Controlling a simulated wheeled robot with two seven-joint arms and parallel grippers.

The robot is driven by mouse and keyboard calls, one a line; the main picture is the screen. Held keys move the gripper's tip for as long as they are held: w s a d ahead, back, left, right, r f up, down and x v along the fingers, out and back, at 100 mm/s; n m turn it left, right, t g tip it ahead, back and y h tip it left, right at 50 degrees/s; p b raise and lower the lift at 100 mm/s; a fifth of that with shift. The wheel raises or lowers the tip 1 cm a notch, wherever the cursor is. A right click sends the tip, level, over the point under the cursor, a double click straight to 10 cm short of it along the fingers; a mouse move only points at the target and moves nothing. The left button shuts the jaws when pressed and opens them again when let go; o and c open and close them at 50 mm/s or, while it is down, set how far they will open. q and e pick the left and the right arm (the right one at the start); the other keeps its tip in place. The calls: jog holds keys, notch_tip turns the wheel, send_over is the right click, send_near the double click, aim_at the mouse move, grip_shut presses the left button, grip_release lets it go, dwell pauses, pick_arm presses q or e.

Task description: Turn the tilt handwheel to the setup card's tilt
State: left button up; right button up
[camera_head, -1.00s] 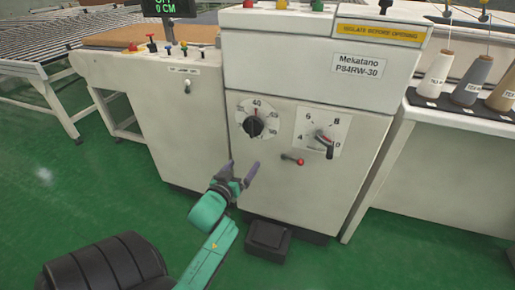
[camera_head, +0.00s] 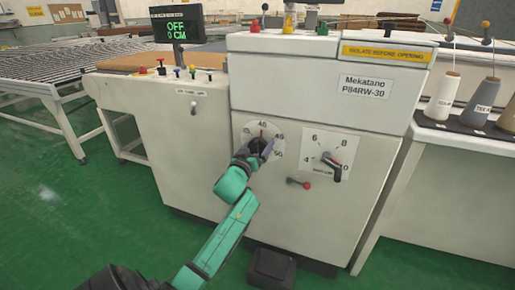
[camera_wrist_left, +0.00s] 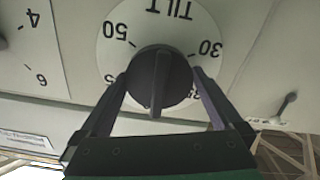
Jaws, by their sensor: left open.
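The tilt handwheel is a dark round knob (camera_wrist_left: 160,80) with a raised bar, set in the middle of a white dial (camera_wrist_left: 115,32) marked TILT. In the left wrist view the dial appears upside down, with 50 and 30 readable. My left gripper (camera_wrist_left: 160,85) is open, with one finger on each side of the knob; I cannot tell whether they touch it. In the head view my left gripper (camera_head: 255,152) is at the dial (camera_head: 279,140) and covers part of it. The setup card cannot be made out. My right gripper is not in view.
A second dial (camera_head: 316,148) with a dark lever and a small red-knobbed lever (camera_head: 306,185) sit right of the tilt dial. Thread cones (camera_head: 441,96) stand on the right-hand table. A dark pedal (camera_head: 271,267) lies on the floor.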

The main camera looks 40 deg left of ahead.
pick_arm(q)
jog(key=c, duration=1.1)
jog(key=shift+m, duration=0.3)
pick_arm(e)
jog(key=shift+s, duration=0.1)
pick_arm(q)
jog(key=shift+d+m+p, duration=0.15)
jog(key=shift+m+p, duration=0.55)
jog(key=shift+m, duration=0.5)
jog(key=m+p, duration=0.1)
jog(key=m, duration=0.2)
jog(key=shift+d+m, duration=0.1)
jog(key=shift+m, duration=0.2)
jog(key=m, duration=0.3)
jog(key=shift+d+f, duration=0.1)
jog(key=shift+w+m, duration=0.1)
jog(key=shift+m, duration=1.2)
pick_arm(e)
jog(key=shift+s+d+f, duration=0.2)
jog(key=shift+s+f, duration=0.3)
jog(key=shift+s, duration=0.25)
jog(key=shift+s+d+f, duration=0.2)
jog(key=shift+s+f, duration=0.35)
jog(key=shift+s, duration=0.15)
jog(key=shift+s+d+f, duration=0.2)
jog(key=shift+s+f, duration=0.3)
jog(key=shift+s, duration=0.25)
pick_arm(q)
jog(key=shift+f, duration=0.1)
